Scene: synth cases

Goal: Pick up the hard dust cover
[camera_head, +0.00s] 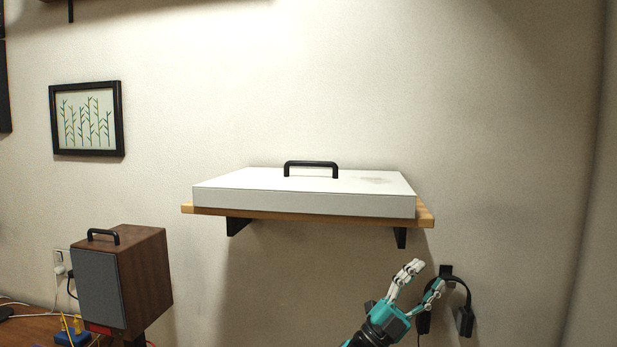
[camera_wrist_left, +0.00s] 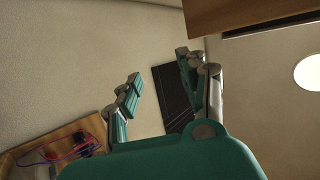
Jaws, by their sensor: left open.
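The hard dust cover (camera_head: 300,203) is a wide, flat white lid with a black bar handle (camera_head: 311,164) on top. It lies on a wooden wall shelf (camera_head: 425,216), and its handle stands clear. My left gripper (camera_head: 428,275) is open and empty, below and to the right of the shelf's right end, apart from the cover. Its two spread fingers also show in the left wrist view (camera_wrist_left: 158,66), with nothing between them. The cover cannot be made out in that view. My right gripper is not in view.
Black brackets (camera_head: 401,238) hold the shelf. Headphones (camera_head: 465,318) hang on a wall hook just right of my left gripper. A wooden speaker (camera_head: 145,275) with a handle stands at lower left, near cables on a desk. A framed picture (camera_head: 87,119) hangs above. Space above the cover is clear.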

